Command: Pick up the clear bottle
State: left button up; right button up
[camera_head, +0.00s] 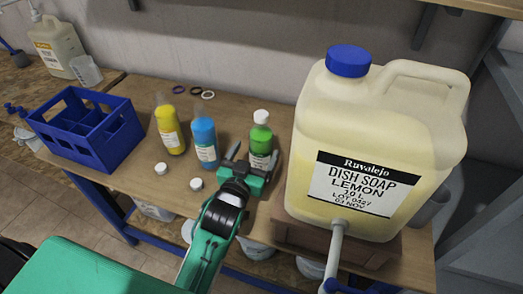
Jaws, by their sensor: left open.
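I cannot pick out an empty clear bottle. Three small labelled bottles stand upright on the wooden bench: a yellow one (169,128), a blue one (204,138) and a green one (261,135) with a white cap. The yellow and blue ones show no white cap. My left gripper (252,160) is open, with its fingers pointing at the lower part of the green bottle, one to each side of it in the picture. I cannot tell whether the fingers touch it, and the gripper hides its base. My right gripper is not in view.
A large dish soap drum (420,135) with a blue cap stands on a wooden block (360,248) close at right. A blue divided crate (115,150) is at left. Two white caps (161,168) (196,184) lie in front, several rings (208,94) behind. A jug (86,71) stands far left.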

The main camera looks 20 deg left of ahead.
pick_arm(q)
jog(key=shift+w, duration=0.45)
jog(key=w, duration=0.2)
jog(key=w+p, duration=0.1)
jog(key=w, duration=0.1)
jog(key=shift+d+r, duration=0.15)
jog(key=shift+d, duration=0.25)
jog(key=shift+w, duration=0.5)
jog(key=c, duration=1.6)
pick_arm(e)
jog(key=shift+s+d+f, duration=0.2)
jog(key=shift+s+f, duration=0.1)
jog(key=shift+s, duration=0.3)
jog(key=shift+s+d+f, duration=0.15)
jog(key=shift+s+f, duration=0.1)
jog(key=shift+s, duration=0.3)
pick_arm(q)
jog(key=shift+r, duration=0.1)
